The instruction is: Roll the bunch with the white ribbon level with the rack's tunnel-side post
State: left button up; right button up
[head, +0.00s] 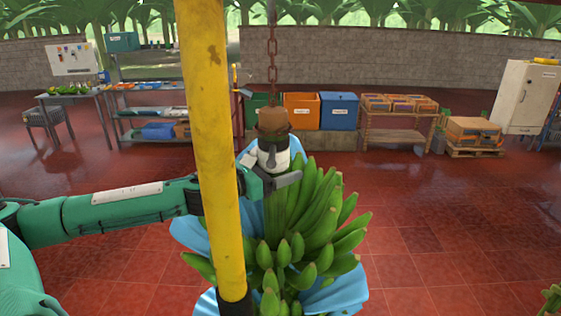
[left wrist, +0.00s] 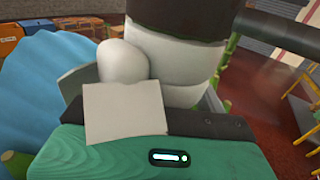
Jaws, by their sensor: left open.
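A bunch of green bananas (head: 318,215) hangs from a rusty chain (head: 272,45), with a blue cover (head: 188,236) pulled down around it. A white ribbon (head: 274,154) is wrapped around its stem below the brown top. In the left wrist view the ribbon (left wrist: 178,65) fills the upper middle, with its knot and a pale tag (left wrist: 125,112). My left gripper (head: 269,172) is open at the ribbon, with fingers on either side of the stem; I cannot tell whether they touch it. A yellow post (head: 210,130) stands upright in front of my left wrist, left of the stem. My right gripper is not in view.
Behind are orange (head: 301,110) and blue (head: 339,111) bins, a shelf of crates (head: 398,103), a loaded pallet (head: 473,135) and a white cabinet (head: 524,97). A table (head: 80,97) stands at the left. The red tiled floor (head: 440,215) is clear right of the bunch.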

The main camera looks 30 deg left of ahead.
pick_arm(q)
jog(key=shift+c, duration=0.2)
jog(key=c, duration=1.3)
